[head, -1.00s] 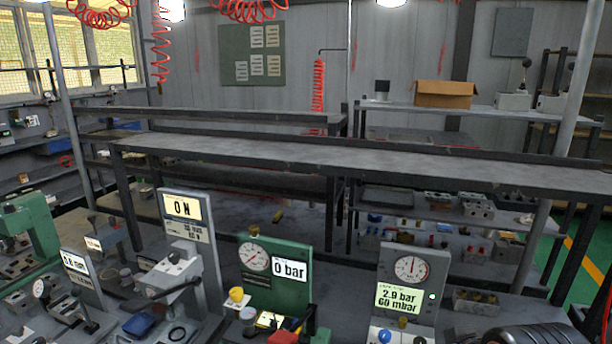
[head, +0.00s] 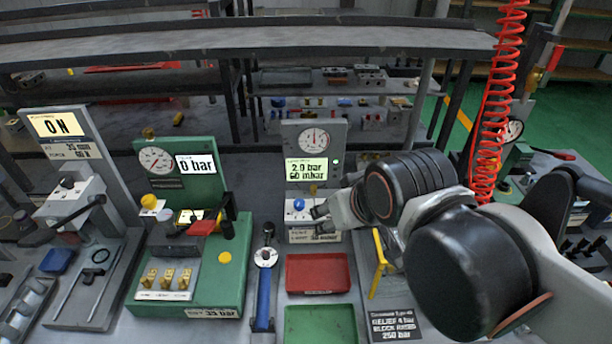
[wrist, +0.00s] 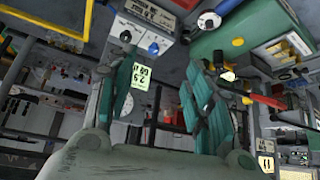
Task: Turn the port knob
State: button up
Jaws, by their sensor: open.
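A grey gauge station (head: 336,137) stands at the centre of the head view, with a round dial and a lit bar/mbar display. A blue knob (head: 298,203) sits on the small block at its foot and also shows in the wrist view (wrist: 153,48). A dark knob (wrist: 126,36) shows beside it in the wrist view. My gripper (head: 320,207) is just right of the blue knob in the head view. In the wrist view its teal fingers (wrist: 162,62) are spread, with nothing held between them.
A green station (head: 200,250) with a red lever and brass knobs stands left. A red tray (head: 318,273) and a green tray (head: 320,325) lie in front. A yellow-handled part (head: 377,262) and a sign (head: 396,320) are under my arm. A red coiled hose (head: 495,110) hangs right.

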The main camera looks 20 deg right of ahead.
dwell(0.3)
jog(key=m+g+p, duration=0.4)
jog(key=m+g, duration=0.1)
jog(key=g, duration=0.2)
send_over(299, 202)
notch_tip(299, 202, down, 5)
notch_tip(299, 202, down, 14)
jog(key=b, duration=0.4)
jog(key=shift+s+r, duration=0.1)
jog(key=shift+r, duration=0.1)
jog(key=c, duration=1.1)
